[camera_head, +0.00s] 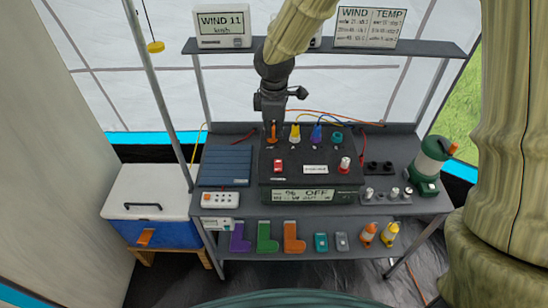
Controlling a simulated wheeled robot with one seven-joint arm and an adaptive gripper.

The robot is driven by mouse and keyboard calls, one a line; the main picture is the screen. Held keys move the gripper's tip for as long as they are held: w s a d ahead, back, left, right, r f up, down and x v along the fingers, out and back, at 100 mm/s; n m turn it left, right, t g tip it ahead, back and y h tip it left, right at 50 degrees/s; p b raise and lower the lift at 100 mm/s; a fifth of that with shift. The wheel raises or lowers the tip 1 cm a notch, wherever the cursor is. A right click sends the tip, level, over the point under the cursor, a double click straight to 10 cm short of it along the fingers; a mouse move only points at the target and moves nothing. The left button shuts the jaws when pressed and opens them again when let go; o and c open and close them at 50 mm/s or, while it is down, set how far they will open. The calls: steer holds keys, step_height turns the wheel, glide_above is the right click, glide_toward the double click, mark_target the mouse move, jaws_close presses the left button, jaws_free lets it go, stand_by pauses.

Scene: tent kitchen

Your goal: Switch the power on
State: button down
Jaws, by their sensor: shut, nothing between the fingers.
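The black power box (310,183) stands on the middle of the grey table. Its front display (303,195) shows "OFF" with smaller text that I cannot read fully. A red switch (278,166) sits on the left of its top and a red and white knob (345,163) on the right, with a white label (315,169) between them. Orange, yellow, blue and teal connectors line its back edge. My gripper (272,121) is shut and empty, pointing down at the orange connector (272,136), behind the red switch. I cannot tell whether they touch.
A shelf (410,49) with a wind display (224,26) and a sign (369,26) runs behind my arm. A blue panel (225,166) and a white power strip (221,199) lie left of the box. A cooler (150,205) is at left.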

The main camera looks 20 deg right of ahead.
mark_target(274, 167)
steer(key=shift+w+d+f+p, duration=0.1)
steer(key=shift+w+f+p, duration=0.45)
steer(key=shift+f, duration=1.65)
steer(key=shift+w+d+f+p, duration=0.2)
steer(key=shift+f+p, duration=0.55)
steer(key=shift+f, duration=1.4)
steer(key=shift+w+d+f+p, duration=0.1)
steer(key=shift+w+f+p, duration=0.45)
steer(key=shift+f, duration=1.65)
steer(key=shift+s, duration=0.15)
steer(key=shift+w+f, duration=0.25)
steer(key=shift+f, duration=0.3)
steer(key=shift+s, duration=0.15)
steer(key=shift+s+a+f, duration=0.1)
steer(key=shift+s+f, duration=0.05)
steer(key=shift+s, duration=0.5)
